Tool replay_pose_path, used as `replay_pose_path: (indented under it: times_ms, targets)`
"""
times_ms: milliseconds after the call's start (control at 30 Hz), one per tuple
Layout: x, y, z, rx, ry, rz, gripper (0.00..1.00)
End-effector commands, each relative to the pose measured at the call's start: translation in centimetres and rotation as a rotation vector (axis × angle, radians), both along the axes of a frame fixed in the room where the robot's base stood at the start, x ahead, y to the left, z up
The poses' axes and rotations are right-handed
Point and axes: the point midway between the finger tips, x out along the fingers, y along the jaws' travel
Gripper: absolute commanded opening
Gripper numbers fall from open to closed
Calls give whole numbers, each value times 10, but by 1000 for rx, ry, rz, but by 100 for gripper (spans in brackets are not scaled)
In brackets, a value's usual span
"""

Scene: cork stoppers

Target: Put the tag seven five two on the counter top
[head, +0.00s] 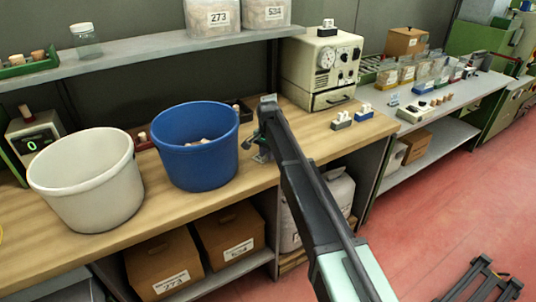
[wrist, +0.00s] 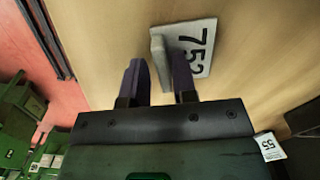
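The pale grey tag (wrist: 200,47) marked 752 shows in the wrist view against the wooden counter top (wrist: 100,35). Its upright narrow part (wrist: 158,47) lies between the two dark fingers of my gripper (wrist: 158,75), and its plate reaches past the right finger. Whether the fingers press on it I cannot tell. I also cannot tell whether the tag rests on the counter or is just above it. In the head view my gripper (head: 262,152) is low over the wooden counter top (head: 240,192), just right of the blue bucket. The tag cannot be made out there.
A blue bucket (head: 195,160) and a white bucket (head: 90,190) stand left of my gripper. A beige machine (head: 322,68) stands behind, with small labelled stands (head: 342,120) in front of it. A shelf (head: 130,55) runs above.

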Motion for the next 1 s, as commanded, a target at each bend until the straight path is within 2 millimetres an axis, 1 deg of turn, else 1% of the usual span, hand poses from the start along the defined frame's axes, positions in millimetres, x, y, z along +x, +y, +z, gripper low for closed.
replay_pose_path:
  times_ms: [33, 67, 300, 367, 433, 567, 800, 900, 1000]
  targets:
    - [0, 0, 0, 0, 0, 0, 33]
    - [0, 0, 0, 0, 0, 0, 36]
    - [0, 0, 1, 0, 0, 0, 36]
    - [0, 0, 3, 0, 0, 0, 36]
    - [0, 0, 10, 0, 0, 0, 36]
    - [0, 0, 35, 0, 0, 0, 36]
    - [0, 0, 99, 0, 0, 0, 36]
    - [0, 0, 118, 0, 0, 0, 36]
    - [0, 0, 126, 0, 0, 0, 36]
